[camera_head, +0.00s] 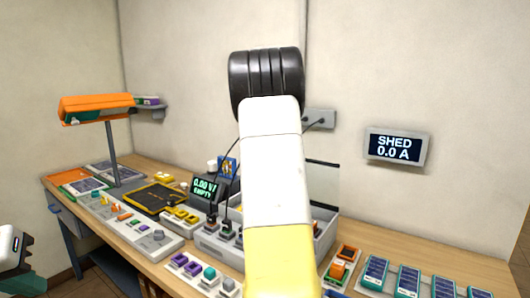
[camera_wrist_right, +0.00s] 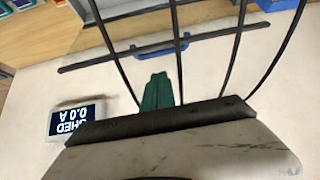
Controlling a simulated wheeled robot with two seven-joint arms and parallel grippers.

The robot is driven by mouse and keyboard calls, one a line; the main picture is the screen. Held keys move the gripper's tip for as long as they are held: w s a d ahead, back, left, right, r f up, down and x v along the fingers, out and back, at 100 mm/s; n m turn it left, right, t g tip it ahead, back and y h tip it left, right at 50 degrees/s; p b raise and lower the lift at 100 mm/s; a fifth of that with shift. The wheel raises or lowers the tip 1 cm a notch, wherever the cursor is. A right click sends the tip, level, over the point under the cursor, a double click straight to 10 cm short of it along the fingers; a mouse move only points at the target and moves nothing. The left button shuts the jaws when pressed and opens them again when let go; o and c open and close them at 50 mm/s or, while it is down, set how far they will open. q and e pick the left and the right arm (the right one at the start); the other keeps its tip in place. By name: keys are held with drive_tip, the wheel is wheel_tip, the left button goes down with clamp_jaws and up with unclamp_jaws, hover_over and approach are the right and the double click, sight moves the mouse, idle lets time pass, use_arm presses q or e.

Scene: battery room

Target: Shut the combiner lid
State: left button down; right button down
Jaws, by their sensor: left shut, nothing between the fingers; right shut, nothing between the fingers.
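The combiner (camera_head: 210,246) is a grey box on the workbench, mostly hidden behind my raised white and yellow arm in the head view. Its lid (camera_head: 322,182) is a pale panel standing up at the back of the box, so the lid is open. My left gripper (camera_head: 24,284) is at the lower left edge, away from the combiner and partly cut off; it is shut and empty.
A wall display (camera_head: 397,147) reads SHED 0.0 A. A small meter (camera_head: 204,188) stands left of the combiner. An orange lamp (camera_head: 95,105), a grey switch panel (camera_head: 135,228) and blue modules (camera_head: 408,280) crowd the workbench (camera_head: 440,258). The wall above is mostly clear.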

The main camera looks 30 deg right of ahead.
drive_tip(key=shift+m+h, duration=0.3)
drive_tip(key=shift+h, duration=0.2)
drive_tip(key=shift+a+f+x, duration=0.1)
drive_tip(key=shift+a+x, duration=0.05)
drive_tip(key=shift+x, duration=1.55)
drive_tip(key=shift+a+f+x, duration=0.1)
drive_tip(key=shift+x, duration=1.6)
drive_tip(key=shift+a+f+x, duration=0.1)
drive_tip(key=shift+a+x, duration=0.05)
drive_tip(key=shift+x, duration=1.55)
drive_tip(key=shift+w, duration=0.1)
